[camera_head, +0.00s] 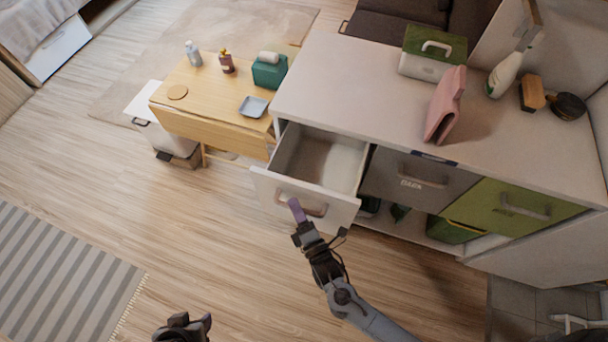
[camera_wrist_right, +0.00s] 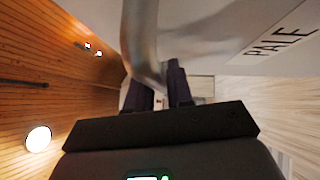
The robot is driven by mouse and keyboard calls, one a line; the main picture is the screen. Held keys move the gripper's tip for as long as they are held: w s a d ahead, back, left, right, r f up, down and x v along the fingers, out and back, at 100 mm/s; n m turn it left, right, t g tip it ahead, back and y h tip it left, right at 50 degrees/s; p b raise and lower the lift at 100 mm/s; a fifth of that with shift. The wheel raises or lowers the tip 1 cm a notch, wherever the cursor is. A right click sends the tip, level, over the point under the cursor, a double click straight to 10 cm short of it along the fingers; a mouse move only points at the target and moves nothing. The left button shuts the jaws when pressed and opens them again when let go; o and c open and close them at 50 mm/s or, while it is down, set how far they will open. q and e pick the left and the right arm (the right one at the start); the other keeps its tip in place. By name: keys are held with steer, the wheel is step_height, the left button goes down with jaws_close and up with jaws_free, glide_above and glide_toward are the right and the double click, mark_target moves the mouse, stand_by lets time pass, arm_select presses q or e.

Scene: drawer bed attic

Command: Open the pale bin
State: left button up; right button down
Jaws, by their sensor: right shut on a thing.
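The pale bin (camera_head: 282,187) is a white drawer at the left end of the grey cabinet's front. It is pulled well out, and its inside (camera_head: 320,160) looks empty. Its front shows the word PALE in the right wrist view (camera_wrist_right: 225,35). My right gripper (camera_head: 297,210) is at the bin's front, shut on its metal handle (camera_head: 316,210). In the right wrist view the handle (camera_wrist_right: 140,40) runs between the two dark fingers (camera_wrist_right: 158,90). My left gripper (camera_head: 185,326) is low at the bottom edge, away from the bin; its jaw opening is unclear.
A grey DARK bin (camera_head: 405,178) and a green bin (camera_head: 515,208) sit shut to the right. The cabinet top (camera_head: 340,85) holds a pink object (camera_head: 446,105) and a green-and-white box (camera_head: 432,52). A wooden table (camera_head: 215,85) stands left. The floor in front is clear.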

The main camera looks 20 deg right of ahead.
steer(key=s+a+p, duration=0.1)
steer(key=s+a, duration=0.2)
steer(key=s, duration=0.1)
steer(key=shift+a, duration=0.2)
steer(key=c, duration=1.1)
jaws_free()
steer(key=shift+s, duration=0.1)
